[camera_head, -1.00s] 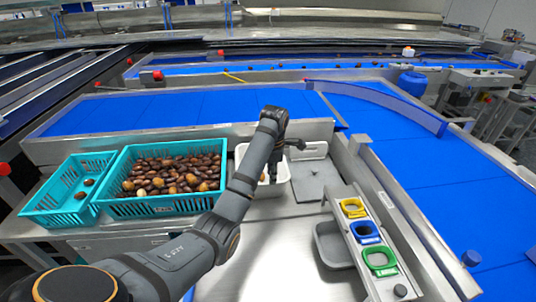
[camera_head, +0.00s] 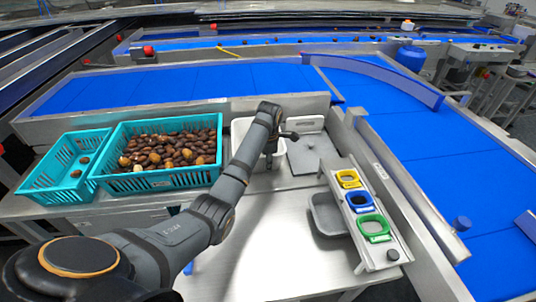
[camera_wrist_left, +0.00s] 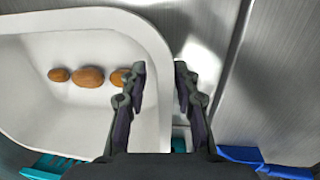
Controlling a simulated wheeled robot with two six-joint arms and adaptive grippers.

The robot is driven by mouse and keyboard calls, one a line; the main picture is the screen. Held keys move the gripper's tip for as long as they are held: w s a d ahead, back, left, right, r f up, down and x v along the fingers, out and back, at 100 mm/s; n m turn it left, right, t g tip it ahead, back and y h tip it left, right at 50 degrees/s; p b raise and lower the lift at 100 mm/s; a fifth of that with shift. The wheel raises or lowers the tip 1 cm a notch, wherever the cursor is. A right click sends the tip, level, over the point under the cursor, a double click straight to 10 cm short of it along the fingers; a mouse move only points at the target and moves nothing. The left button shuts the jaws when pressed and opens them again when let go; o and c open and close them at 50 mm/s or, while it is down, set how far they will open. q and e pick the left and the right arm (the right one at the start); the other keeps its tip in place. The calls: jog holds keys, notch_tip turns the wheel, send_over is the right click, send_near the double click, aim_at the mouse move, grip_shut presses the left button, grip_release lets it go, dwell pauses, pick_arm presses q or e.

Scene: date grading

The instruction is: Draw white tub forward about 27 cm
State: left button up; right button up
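The white tub (camera_head: 239,127) stands on the steel table just right of the teal crates, partly hidden behind my left arm. In the left wrist view the tub (camera_wrist_left: 60,115) holds a short row of brown dates. My left gripper (camera_wrist_left: 160,70) is open at the tub's right rim. One finger shows over the tub's inner side and the other over the steel outside it. I cannot tell whether they touch the wall. In the head view the left gripper (camera_head: 268,162) is small and partly hidden. My right gripper is not in view.
A teal crate (camera_head: 160,181) full of dates and a nearly empty teal crate (camera_head: 50,199) stand at left. A grey plate (camera_head: 312,158) lies right of the tub. A rail with yellow, blue and green frames (camera_head: 374,228) stands at right. The front steel tabletop (camera_head: 270,245) is clear.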

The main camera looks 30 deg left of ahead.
pick_arm(q)
jog(key=shift+f, duration=0.75)
jog(key=shift+c, duration=0.4)
grip_shut()
